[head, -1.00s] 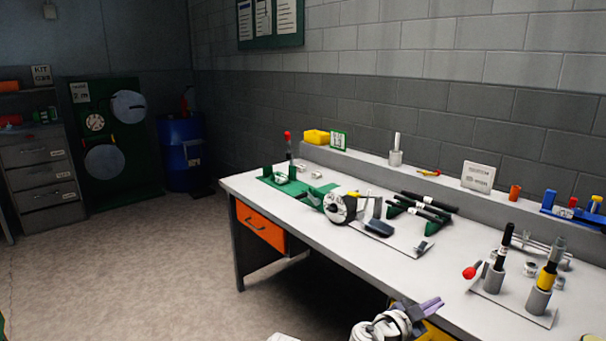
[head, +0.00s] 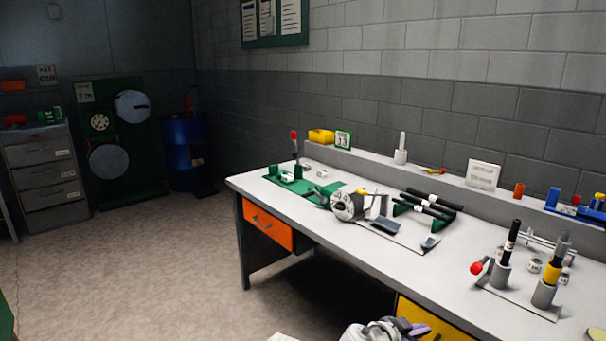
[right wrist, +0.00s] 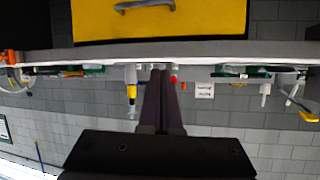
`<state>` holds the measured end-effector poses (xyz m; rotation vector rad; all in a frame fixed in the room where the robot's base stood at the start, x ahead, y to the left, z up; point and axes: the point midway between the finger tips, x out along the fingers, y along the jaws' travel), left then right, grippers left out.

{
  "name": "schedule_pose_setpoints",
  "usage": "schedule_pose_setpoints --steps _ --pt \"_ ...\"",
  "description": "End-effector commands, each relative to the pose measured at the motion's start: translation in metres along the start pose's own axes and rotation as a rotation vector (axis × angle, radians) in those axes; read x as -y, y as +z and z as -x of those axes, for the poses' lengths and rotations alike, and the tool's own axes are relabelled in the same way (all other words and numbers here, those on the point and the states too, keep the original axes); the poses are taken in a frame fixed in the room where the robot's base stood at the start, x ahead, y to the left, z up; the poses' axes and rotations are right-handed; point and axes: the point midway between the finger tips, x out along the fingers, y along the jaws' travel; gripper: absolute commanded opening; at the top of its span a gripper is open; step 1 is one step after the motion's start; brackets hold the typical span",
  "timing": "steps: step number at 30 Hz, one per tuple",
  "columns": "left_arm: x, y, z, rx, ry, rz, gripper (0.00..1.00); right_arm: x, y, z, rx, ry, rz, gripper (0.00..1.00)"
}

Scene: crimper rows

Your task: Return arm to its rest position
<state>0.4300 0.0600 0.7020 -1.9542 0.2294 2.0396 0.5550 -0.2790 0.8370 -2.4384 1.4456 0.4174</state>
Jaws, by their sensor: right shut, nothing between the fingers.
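My right gripper (head: 416,328) is low at the bottom edge of the head view, in front of the workbench's yellow drawer (head: 432,316). Its purple-grey fingers also show in the right wrist view (right wrist: 161,98), pressed together with nothing between them. That view is upside down, with the yellow drawer (right wrist: 160,20) at the top and the bench items beyond the fingers. The gripper is apart from the bench and holds nothing. Most of its arm is cut off by the head view's lower edge. My left gripper is not in view.
The white workbench (head: 400,270) runs along the right. It bears a green fixture (head: 300,184), a round grey device (head: 347,205), black-handled tools on a rack (head: 428,205) and upright tools in cups (head: 545,290). Open floor (head: 130,270) lies to the left.

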Motion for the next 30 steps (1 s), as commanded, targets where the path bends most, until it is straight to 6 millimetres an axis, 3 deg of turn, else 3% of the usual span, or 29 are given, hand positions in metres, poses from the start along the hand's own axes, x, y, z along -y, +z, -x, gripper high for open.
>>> schedule_pose_setpoints --steps 8,12,18,25,27,30 --pt "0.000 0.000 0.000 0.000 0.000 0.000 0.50 -0.005 0.083 0.034 0.349 -0.023 0.422 0.00" --pt "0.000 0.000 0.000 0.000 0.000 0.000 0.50 -0.008 0.138 0.073 0.594 -0.142 0.738 0.00" --pt "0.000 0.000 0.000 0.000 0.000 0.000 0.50 -0.014 0.188 0.128 0.836 -0.374 1.081 0.00" --pt "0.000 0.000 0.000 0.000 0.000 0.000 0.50 -0.021 0.221 0.184 1.008 -0.670 1.362 0.00" --pt "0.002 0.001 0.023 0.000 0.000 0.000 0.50 -0.019 0.199 0.192 1.008 -0.669 1.363 0.00" --pt "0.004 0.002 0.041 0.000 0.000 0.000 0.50 -0.017 0.182 0.198 1.006 -0.666 1.361 0.00"
